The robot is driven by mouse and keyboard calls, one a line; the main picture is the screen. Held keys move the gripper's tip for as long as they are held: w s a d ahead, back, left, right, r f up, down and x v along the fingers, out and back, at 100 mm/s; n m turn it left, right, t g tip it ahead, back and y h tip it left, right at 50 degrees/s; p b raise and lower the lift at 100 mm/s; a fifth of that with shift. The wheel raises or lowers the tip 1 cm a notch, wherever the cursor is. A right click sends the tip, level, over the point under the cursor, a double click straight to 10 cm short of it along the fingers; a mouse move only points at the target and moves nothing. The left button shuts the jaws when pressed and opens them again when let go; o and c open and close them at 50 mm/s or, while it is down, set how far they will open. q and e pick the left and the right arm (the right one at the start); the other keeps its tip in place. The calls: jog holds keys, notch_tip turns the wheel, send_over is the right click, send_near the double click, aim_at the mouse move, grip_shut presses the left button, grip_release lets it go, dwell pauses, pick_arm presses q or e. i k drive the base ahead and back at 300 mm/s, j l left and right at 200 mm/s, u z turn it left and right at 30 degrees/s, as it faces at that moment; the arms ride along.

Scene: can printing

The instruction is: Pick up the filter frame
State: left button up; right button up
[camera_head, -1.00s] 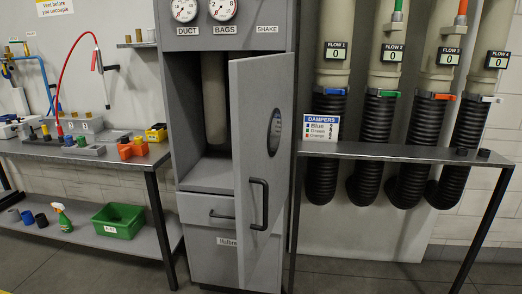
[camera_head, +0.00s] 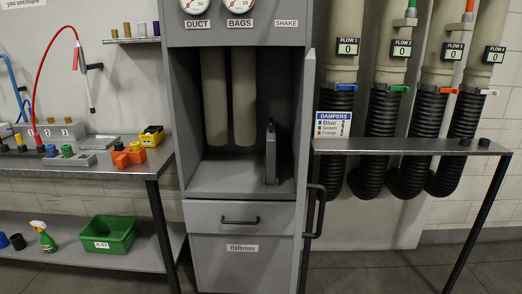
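A thin dark grey upright panel (camera_head: 270,153) stands on the floor of the open cabinet (camera_head: 180,130), on the right side of the compartment. I see it nearly edge-on, and it looks like the filter frame, but I cannot be sure. Two long beige filter bags (camera_head: 244,97) hang to its left, apart from it. The cabinet door (camera_head: 308,150) is wide open to the right and shows almost edge-on, with its black handle (camera_head: 315,211) facing right. Neither of my grippers is in view.
A drawer (camera_head: 240,217) sits below the compartment. A bench (camera_head: 150,165) with fittings and a green bin (camera_head: 108,235) is on the left. A narrow shelf (camera_head: 400,146) and black hoses (camera_head: 382,125) are on the right. The floor is clear.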

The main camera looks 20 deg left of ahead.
aim_at(271, 139)
jog(key=j, duration=0.8)
jog(key=k+j, duration=0.1)
jog(key=j, duration=0.7)
jog(key=z, duration=0.6)
jog(key=i+j+z, duration=0.15)
jog(key=z, duration=0.2)
jog(key=i+j+z, duration=0.1)
jog(key=j+z, duration=0.55)
jog(key=i+j+z, duration=0.15)
jog(key=j, duration=0.4)
jog(key=j+z, duration=0.2)
jog(key=j, duration=0.35)
